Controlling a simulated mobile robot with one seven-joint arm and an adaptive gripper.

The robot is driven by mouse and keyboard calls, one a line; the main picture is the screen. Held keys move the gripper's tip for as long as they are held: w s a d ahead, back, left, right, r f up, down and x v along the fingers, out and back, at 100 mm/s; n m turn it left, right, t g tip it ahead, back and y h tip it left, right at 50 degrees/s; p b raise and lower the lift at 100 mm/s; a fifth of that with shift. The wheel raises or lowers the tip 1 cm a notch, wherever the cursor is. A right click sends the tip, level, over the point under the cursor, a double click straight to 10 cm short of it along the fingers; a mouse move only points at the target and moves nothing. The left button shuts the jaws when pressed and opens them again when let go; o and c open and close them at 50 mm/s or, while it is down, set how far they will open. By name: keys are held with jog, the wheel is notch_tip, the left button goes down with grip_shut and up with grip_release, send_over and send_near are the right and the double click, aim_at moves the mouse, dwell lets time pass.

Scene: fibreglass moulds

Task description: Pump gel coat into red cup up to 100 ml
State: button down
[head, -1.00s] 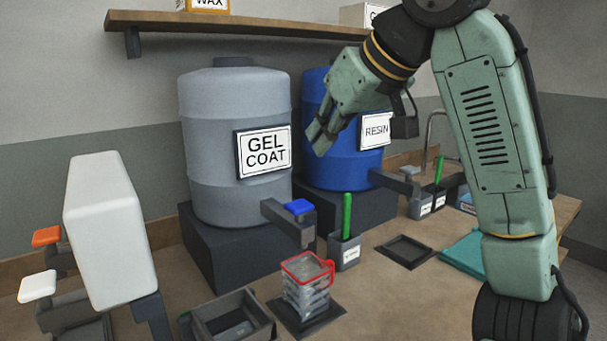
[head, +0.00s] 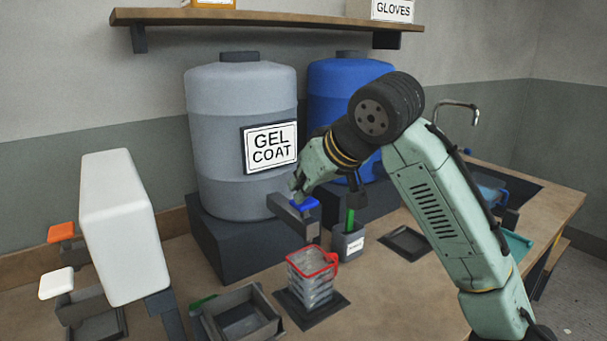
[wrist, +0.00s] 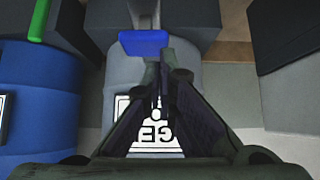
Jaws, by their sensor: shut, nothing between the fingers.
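The grey gel coat drum (head: 240,110) stands on a dark block, with a dark tap arm (head: 290,218) at its front. A blue lever (head: 306,203) tops the tap; it also shows in the wrist view (wrist: 140,43). The clear cup with the red rim and handle (head: 312,283) stands upright on a dark square pad (head: 330,311) below the tap. I cannot tell its liquid level. My gripper (head: 297,190) is shut and empty, its fingertips at the blue lever. In the wrist view the fingertips (wrist: 166,52) overlap the lever's edge; contact is unclear.
The blue resin drum (head: 345,85) stands behind my arm. A grey holder (head: 348,245) with a green-handled tool stands right of the cup. An open grey box (head: 240,317) and a white dispenser (head: 125,225) are on the left. A dark pad (head: 405,243) lies empty.

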aim_at(302, 205)
notch_tip(302, 205, down, 4)
jog(key=shift+r+b, duration=0.1)
jog(key=shift+b, duration=1.1)
jog(key=shift+r, duration=0.1)
